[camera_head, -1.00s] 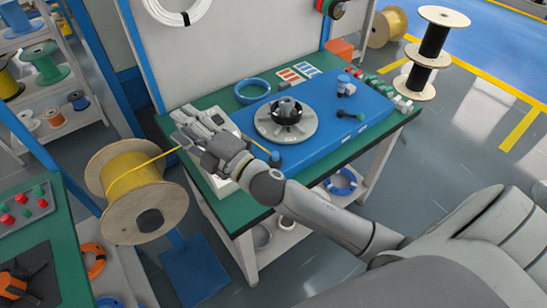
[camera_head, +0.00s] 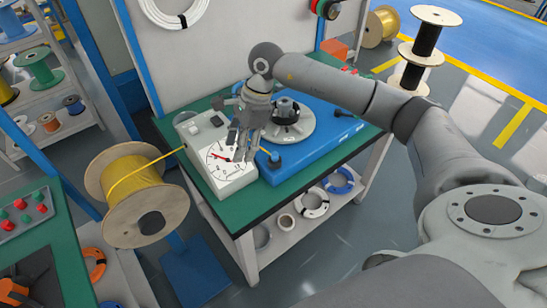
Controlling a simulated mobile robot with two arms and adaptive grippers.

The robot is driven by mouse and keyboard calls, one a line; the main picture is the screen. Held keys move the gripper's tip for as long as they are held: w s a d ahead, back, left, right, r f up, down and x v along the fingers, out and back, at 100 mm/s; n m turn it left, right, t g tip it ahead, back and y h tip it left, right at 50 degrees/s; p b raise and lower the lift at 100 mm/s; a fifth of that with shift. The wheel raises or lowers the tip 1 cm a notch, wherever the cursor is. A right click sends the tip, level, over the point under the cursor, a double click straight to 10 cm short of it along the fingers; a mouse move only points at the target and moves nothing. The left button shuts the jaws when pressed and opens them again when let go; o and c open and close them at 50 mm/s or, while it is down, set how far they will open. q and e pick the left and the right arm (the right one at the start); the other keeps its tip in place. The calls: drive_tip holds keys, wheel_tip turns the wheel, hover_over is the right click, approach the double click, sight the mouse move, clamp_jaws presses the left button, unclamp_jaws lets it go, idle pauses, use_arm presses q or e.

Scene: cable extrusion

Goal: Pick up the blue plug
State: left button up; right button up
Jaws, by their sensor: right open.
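The blue plug does not show now. The spot on the blue platform (camera_head: 312,150) where a blue plug-like piece stood is behind my right arm. My right gripper (camera_head: 237,148) hangs with its fingers pointing down, apart and empty. It is in front of the white gauge box (camera_head: 232,178), left of the grey round turntable (camera_head: 300,131). I cannot tell whether its fingers touch the box. My left gripper is not in view.
A yellow cable spool (camera_head: 140,195) stands left of the table. My right arm crosses above the platform.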

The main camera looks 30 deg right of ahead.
drive_tip(key=d+r+h, duration=0.2)
drive_tip(key=d+h, duration=0.2)
drive_tip(key=d, duration=0.6)
drive_tip(key=p, duration=0.1)
hover_over(275, 153)
drive_tip(key=shift+g, duration=0.3)
wheel_tip(275, 153, down, 5)
drive_tip(key=shift+w+d+f, duration=0.1)
drive_tip(key=shift+f, duration=0.05)
wheel_tip(275, 153, down, 4)
drive_tip(key=shift+f+p, duration=0.1)
drive_tip(key=shift+p, duration=0.95)
drive_tip(key=shift+f, duration=0.5)
drive_tip(key=c, duration=0.9)
